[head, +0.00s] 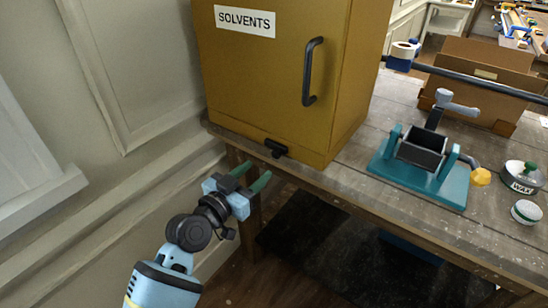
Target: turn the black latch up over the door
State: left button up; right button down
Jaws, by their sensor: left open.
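The black latch (276,148) sits at the bottom front edge of the yellow cabinet labelled SOLVENTS, below its door (265,85). The door looks closed and has a black vertical bar handle (312,72). My left gripper (254,176) is open and empty, with two green fingers pointing up and right. It is below and left of the latch and apart from it in the picture. My right gripper does not show.
The cabinet stands on a worn wooden bench (335,183). To the right are a teal tipping stand (420,178), a wax tin (522,177), a white-and-green round item (526,212) and a cardboard box (480,75). A panelled wall is at left.

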aim_at(275, 155)
pick_arm(q)
jog(key=shift+x, duration=3.8)
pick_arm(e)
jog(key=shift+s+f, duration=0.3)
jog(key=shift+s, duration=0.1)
pick_arm(q)
grip_shut()
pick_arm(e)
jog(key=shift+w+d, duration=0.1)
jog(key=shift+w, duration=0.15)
